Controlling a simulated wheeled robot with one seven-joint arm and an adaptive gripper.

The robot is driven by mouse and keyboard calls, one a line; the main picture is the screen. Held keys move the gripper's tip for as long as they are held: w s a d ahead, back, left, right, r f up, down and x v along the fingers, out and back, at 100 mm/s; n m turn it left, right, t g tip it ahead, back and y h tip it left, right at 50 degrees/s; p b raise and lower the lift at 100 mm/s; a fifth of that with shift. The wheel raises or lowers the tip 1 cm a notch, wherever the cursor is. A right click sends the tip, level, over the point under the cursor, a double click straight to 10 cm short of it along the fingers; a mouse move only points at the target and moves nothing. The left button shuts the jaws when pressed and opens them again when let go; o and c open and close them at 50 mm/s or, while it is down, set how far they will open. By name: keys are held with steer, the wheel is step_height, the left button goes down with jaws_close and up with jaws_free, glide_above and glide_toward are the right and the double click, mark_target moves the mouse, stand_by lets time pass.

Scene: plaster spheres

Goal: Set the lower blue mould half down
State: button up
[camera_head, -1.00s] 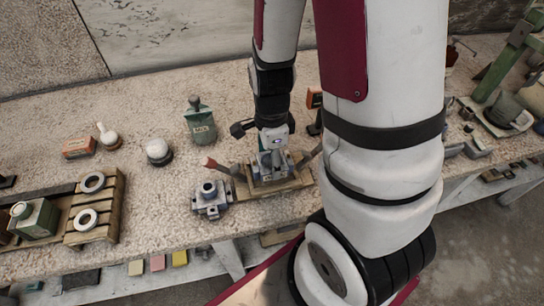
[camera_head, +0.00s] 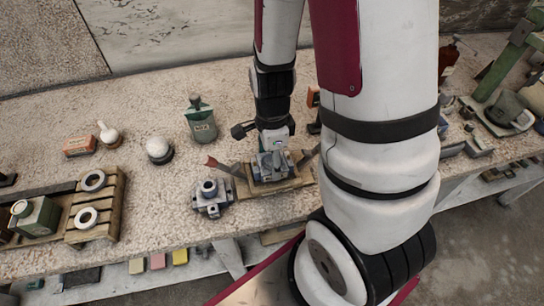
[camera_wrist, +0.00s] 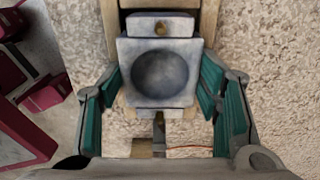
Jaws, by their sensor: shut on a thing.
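The lower blue mould half (camera_wrist: 162,78) is a grey-blue block with a round hollow facing up, seen from above in the wrist view. My gripper (camera_wrist: 160,82) is shut on it, with a teal-padded finger on each side. In the head view, my gripper (camera_head: 272,158) points down and holds the block at the wooden cradle (camera_head: 288,185). The cradle's wood also shows behind and below the block in the wrist view. I cannot tell whether the block's underside touches the cradle.
Another blue-grey mould piece with a round neck (camera_head: 210,197) stands just left of the cradle. A green bottle (camera_head: 201,124), a white ball on a dark base (camera_head: 158,148) and a slatted wooden tray (camera_head: 112,205) with white rings lie further left. Bare bench lies between them.

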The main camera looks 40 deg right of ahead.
steer(key=shift+f, duration=0.8)
steer(key=o, duration=1.4)
steer(key=shift+c, duration=0.2)
steer(key=shift+r+p, duration=1.85)
steer(key=shift+r, duration=0.1)
